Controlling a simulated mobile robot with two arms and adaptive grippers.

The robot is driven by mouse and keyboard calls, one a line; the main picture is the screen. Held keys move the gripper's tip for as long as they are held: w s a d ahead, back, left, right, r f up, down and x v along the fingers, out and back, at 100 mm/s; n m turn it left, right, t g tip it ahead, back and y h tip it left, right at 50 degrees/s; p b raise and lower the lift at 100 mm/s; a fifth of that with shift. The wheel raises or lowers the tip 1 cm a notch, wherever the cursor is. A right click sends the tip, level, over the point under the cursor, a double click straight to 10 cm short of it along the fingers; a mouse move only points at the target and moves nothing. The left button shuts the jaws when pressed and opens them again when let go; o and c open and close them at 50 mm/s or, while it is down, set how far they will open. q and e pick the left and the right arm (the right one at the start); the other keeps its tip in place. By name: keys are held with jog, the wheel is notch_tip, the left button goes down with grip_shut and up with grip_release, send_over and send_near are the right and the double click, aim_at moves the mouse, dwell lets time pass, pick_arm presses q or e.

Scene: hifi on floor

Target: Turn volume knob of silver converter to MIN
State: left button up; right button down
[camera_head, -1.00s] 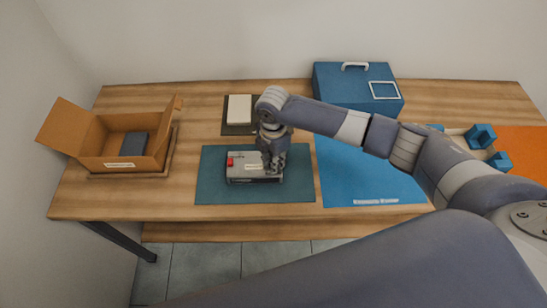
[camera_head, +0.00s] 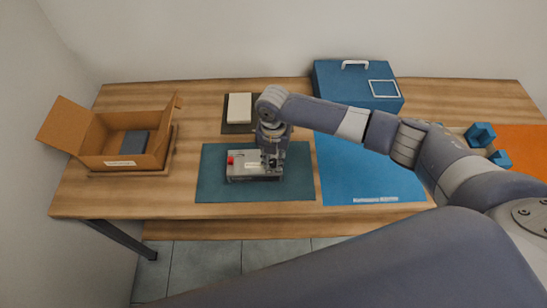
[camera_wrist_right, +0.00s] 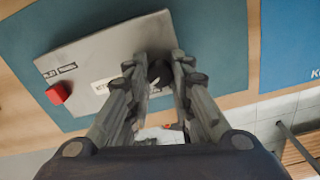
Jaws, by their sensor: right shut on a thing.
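The silver converter (camera_head: 240,162) lies on a dark teal mat (camera_head: 215,190) on the wooden table. It has a red knob or button (camera_head: 230,160) at its left and a pale label; it also shows in the right wrist view (camera_wrist_right: 105,55). My right gripper (camera_head: 271,168) points down over the converter's right part. In the right wrist view the gripper (camera_wrist_right: 158,75) is shut on a dark knob (camera_wrist_right: 155,72), mostly hidden between the fingers. The knob's setting cannot be read. My left gripper is not in view.
An open cardboard box (camera_head: 95,150) with a dark item stands at the left. A white box (camera_head: 239,107) lies behind the converter. A blue case (camera_head: 340,85) stands at the back, and a blue mat (camera_head: 365,180) lies to the right, under my right arm.

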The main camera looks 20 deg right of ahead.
aim_at(273, 162)
dwell(0.5)
jog(key=c, duration=1.4)
grip_release()
jog(key=shift+o, duration=0.2)
notch_tip(273, 162, up, 12)
